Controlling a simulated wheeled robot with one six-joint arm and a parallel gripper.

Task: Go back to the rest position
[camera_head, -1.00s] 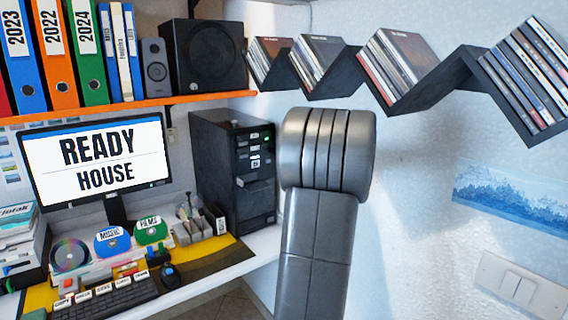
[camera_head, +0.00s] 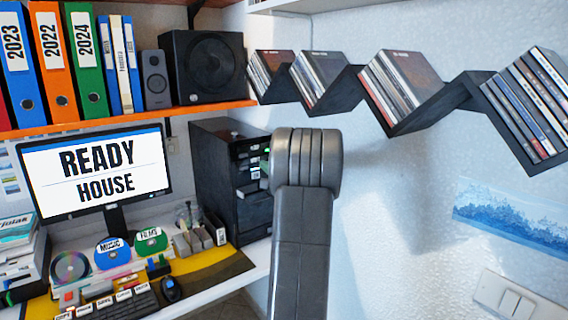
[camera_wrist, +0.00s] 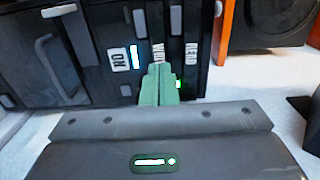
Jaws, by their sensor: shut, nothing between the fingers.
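My gripper shows in the wrist view (camera_wrist: 157,85), where its two green fingers are closed together with nothing between them. They point at the front of the black computer tower (camera_wrist: 100,45), near its lit labels and buttons; I cannot tell whether they touch it. In the head view, my grey arm rises in the middle and overlaps the right edge of the black computer tower (camera_head: 215,175). A bit of green beside the arm's top is partly hidden by it.
Zigzag shelves (camera_head: 400,128) with discs run along the right wall. A monitor (camera_head: 95,170), keyboard (camera_head: 118,303), and discs labelled MUSIC (camera_head: 112,250) and FILMS (camera_head: 150,238) are on the desk. An orange shelf (camera_head: 70,128) holds binders and a speaker (camera_head: 205,68).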

